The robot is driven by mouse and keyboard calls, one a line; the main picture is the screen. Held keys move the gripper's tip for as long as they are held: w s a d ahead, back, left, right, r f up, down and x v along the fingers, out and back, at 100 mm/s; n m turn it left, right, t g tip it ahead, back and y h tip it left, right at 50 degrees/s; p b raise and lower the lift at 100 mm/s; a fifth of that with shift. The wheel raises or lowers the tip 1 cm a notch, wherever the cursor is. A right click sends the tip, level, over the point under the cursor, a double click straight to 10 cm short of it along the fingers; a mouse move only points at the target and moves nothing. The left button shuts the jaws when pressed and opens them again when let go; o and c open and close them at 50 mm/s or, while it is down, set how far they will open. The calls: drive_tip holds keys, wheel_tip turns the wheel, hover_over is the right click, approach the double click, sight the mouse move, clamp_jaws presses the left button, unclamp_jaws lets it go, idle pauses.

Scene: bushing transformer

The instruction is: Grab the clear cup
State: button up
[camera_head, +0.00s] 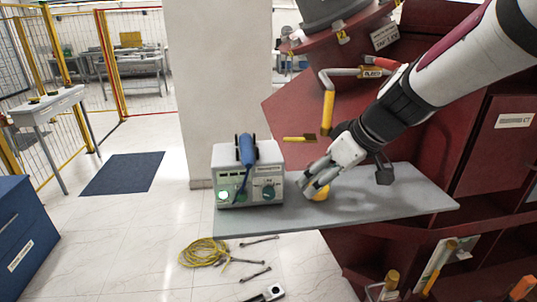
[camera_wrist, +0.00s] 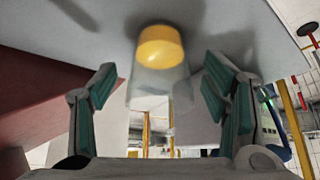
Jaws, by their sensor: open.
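The clear cup (camera_wrist: 160,82) shows in the wrist view between my two fingers. It is see-through, with a yellow round part (camera_wrist: 160,47) at its far end by the grey surface. In the head view the yellow part (camera_head: 320,192) shows on the grey shelf (camera_head: 400,197), beside my fingertips, and the clear walls are hard to make out. My gripper (camera_head: 312,188) is open, with one finger on each side of the cup. In the wrist view gaps show between the cup and both green-padded fingers.
A white-green device (camera_head: 230,180) with a blue handle stands on the shelf left of my gripper. The red transformer (camera_head: 430,150) rises behind the shelf. A yellow cable coil (camera_head: 203,252) and several wrenches lie on the floor. The shelf's right part is clear.

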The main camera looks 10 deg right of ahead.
drive_tip(key=c, duration=1.3)
drive_tip(key=shift+c, duration=0.2)
